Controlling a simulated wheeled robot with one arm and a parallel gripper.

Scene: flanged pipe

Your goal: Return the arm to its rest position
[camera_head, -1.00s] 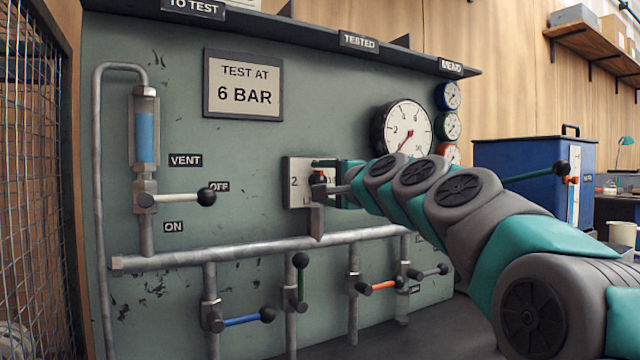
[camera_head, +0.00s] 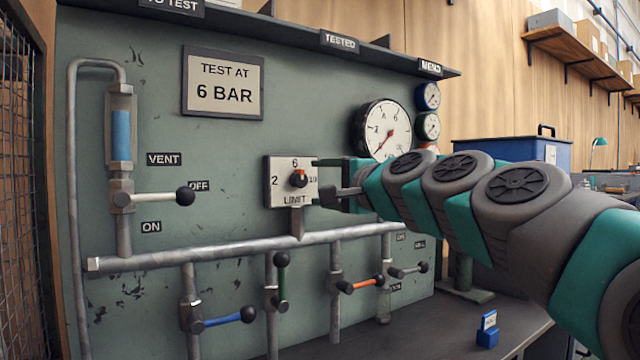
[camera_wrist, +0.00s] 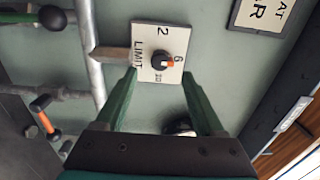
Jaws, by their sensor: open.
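My gripper (camera_head: 328,179) is in front of the panel, just right of the limit plate (camera_head: 280,196). The limit knob (camera_head: 298,179) is black with an orange mark that points up toward 6. In the wrist view, my gripper (camera_wrist: 158,85) has its two green fingers spread apart and empty. The knob (camera_wrist: 162,62) shows between and beyond the fingertips, with clear space around it. My arm reaches in from the right side of the head view, stretched toward the panel.
Pipes with lever valves run below, including a blue lever (camera_head: 222,320) and an orange lever (camera_head: 360,285). The large gauge (camera_head: 384,130) sits behind my arm. A shelf (camera_head: 300,35) juts out above.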

